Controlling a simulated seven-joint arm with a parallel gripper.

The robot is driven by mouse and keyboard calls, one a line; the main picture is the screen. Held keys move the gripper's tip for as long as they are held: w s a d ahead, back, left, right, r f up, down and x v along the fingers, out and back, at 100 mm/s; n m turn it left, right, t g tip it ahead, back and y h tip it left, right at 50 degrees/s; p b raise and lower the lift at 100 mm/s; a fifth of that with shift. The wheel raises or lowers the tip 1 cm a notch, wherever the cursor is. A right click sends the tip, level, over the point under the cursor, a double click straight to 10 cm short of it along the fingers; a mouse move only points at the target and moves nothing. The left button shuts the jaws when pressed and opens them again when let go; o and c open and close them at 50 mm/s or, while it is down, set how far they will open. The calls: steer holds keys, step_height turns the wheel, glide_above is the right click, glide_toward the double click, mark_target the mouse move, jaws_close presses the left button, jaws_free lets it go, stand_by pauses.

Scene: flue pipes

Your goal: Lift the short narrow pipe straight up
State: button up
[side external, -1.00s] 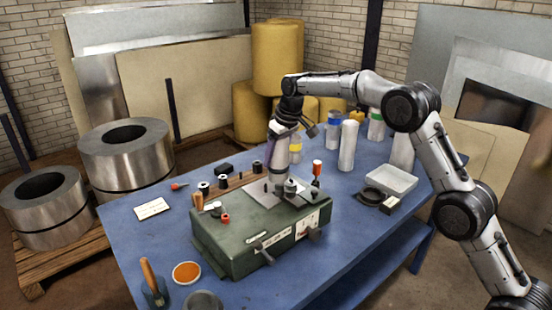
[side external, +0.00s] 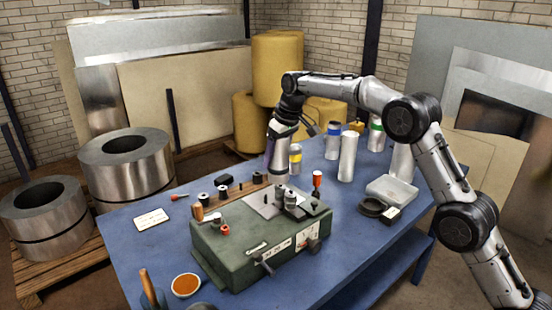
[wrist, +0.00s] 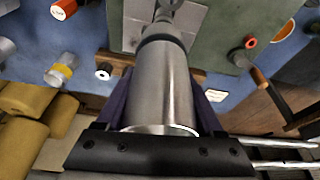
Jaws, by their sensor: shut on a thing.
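My gripper (side external: 272,147) points down over the green machine box (side external: 232,248) and is shut around a grey metal pipe (side external: 279,161). In the wrist view the pipe (wrist: 161,88) sits between the two purple fingers, its near rim beside the black gripper body. It looks upright in the side view. Its lower end is just above a small metal fixture (side external: 291,199) on the box's pale top plate (side external: 262,208). I cannot tell whether a gap separates the pipe from the fixture.
A tall pale cylinder (side external: 347,157), a yellow-banded one (side external: 295,157) and a blue-banded one (side external: 333,140) stand behind on the blue table (side external: 345,225). An orange-topped item (side external: 317,180) stands close right of the fixture.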

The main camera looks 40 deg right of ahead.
steer(key=shift+r, duration=0.1)
jaws_close()
steer(key=shift+r, duration=0.6)
